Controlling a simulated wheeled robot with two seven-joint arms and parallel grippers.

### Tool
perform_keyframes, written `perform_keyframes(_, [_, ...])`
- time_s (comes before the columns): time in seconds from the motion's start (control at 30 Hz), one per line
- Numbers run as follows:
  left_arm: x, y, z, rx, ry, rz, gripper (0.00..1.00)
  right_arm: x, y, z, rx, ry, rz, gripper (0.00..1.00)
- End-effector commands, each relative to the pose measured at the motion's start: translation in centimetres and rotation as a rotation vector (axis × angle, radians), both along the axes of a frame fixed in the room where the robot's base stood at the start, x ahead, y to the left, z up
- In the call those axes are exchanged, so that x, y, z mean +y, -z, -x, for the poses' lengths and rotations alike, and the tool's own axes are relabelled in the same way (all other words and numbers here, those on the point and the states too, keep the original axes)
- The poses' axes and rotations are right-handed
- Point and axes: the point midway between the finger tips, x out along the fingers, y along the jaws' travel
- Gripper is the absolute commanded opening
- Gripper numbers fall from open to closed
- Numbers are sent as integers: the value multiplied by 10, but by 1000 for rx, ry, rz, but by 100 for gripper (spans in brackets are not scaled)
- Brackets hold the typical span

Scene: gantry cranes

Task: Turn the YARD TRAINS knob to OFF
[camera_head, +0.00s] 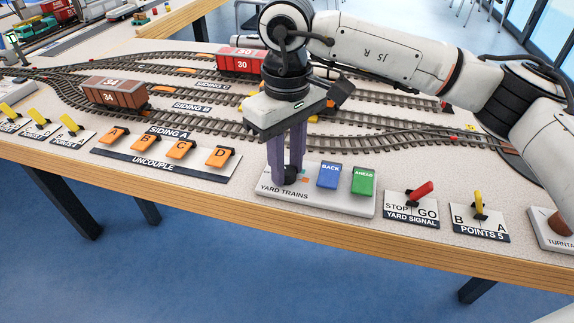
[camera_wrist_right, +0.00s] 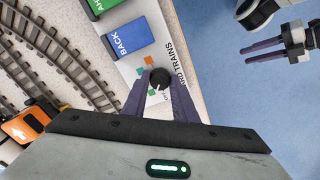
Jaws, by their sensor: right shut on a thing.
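The YARD TRAINS panel (camera_head: 322,201) is a pale block at the table's front edge, with a black knob (camera_head: 291,175) at its left end. In the right wrist view the round knob (camera_wrist_right: 159,79) has orange and green marks around it and small lettering beside it. A small pale mark shows on the knob, but I cannot read its setting for sure. My right gripper (camera_head: 288,178) points down and its purple fingers are shut on the knob. My left gripper (camera_wrist_right: 262,50) shows only in the right wrist view, over the floor, away from the panel; its opening is unclear.
Blue BACK (camera_head: 328,175) and green AHEAD (camera_head: 363,181) buttons sit beside the knob. Orange UNCOUPLE levers (camera_head: 181,149) are to the left. The YARD SIGNAL lever (camera_head: 422,190) and POINTS 5 lever (camera_head: 479,205) are to the right. Tracks with a brown wagon (camera_head: 114,93) lie behind.

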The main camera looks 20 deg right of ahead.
Motion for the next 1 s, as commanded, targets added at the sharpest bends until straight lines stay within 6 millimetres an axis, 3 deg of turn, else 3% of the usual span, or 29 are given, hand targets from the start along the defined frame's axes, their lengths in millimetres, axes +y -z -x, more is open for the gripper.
perform_keyframes(0.5, [-3, -1, -3, -15, -8, 17, 31, 0, -1, 0, -1, -342, -2, 3])
perform_keyframes(1.0, [-3, 0, -3, -12, -8, 18, 31, 0, -1, 0, -1, -408, -1, 3])
